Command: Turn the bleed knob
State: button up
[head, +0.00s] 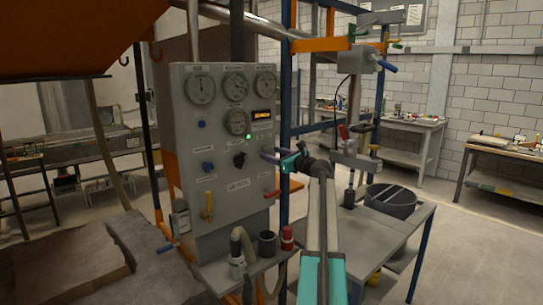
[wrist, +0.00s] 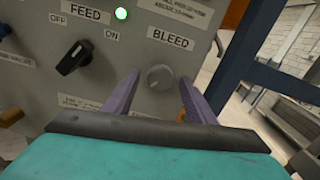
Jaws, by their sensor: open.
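The bleed knob (wrist: 158,77) is a small round grey knob under the BLEED label on the grey control panel (wrist: 108,62). My gripper (wrist: 159,80) is open in the wrist view, with one purple finger on each side of the knob. Gaps show between the fingers and the knob, and I cannot tell how far the fingertips are from the panel face. In the head view my gripper (head: 270,156) is at the right edge of the panel front, and I cannot make out the bleed knob there.
The black FEED switch (wrist: 72,58) is left of the knob, below a lit green lamp (wrist: 121,13). In the head view a red lever (head: 272,195) and a yellow lever (head: 208,205) stick out lower down.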

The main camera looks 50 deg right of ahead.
jog(key=s+a+b, duration=0.1)
jog(key=s+b, duration=0.1)
jog(key=s, duration=1.1)
jog(key=shift+s+b, duration=0.3)
jog(key=shift+b, duration=0.1)
